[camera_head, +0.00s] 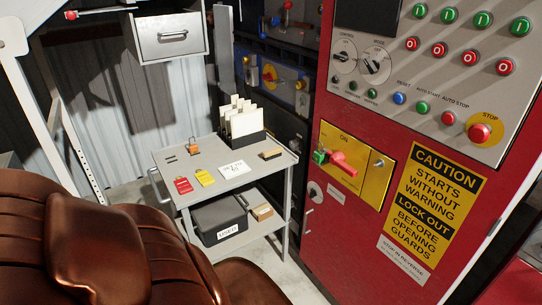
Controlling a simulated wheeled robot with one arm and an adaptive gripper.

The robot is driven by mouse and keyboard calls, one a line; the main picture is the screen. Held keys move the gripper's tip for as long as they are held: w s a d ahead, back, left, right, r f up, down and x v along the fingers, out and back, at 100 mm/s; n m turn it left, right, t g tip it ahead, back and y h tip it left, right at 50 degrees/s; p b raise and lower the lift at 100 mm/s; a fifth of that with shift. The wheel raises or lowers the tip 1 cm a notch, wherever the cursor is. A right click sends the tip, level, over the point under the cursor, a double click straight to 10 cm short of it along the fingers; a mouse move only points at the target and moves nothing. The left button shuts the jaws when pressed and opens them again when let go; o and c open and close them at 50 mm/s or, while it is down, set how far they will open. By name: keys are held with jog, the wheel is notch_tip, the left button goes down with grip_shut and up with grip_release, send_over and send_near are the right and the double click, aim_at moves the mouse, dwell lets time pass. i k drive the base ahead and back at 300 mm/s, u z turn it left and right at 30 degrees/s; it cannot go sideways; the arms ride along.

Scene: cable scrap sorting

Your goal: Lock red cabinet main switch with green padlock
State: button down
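The red cabinet (308,238) stands at the right. Its main switch has a red handle (343,164) on a yellow plate (371,178) marked ON at the top. The handle slants down to the right. A small green thing, which looks like the green padlock (320,156), is at the handle's left end by the plate's left edge. I cannot tell whether its shackle is closed or passes through the switch. My gripper is not in view.
A grey cart (225,187) left of the cabinet holds red and yellow tags, an orange padlock-like item (193,146) and a card rack (244,125). A dark USED bin (219,219) is on its lower shelf. A brown padded shape (95,245) fills the lower left.

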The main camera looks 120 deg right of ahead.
aim_at(317, 158)
jog(key=k, duration=1.05)
jog(key=z, duration=2.05)
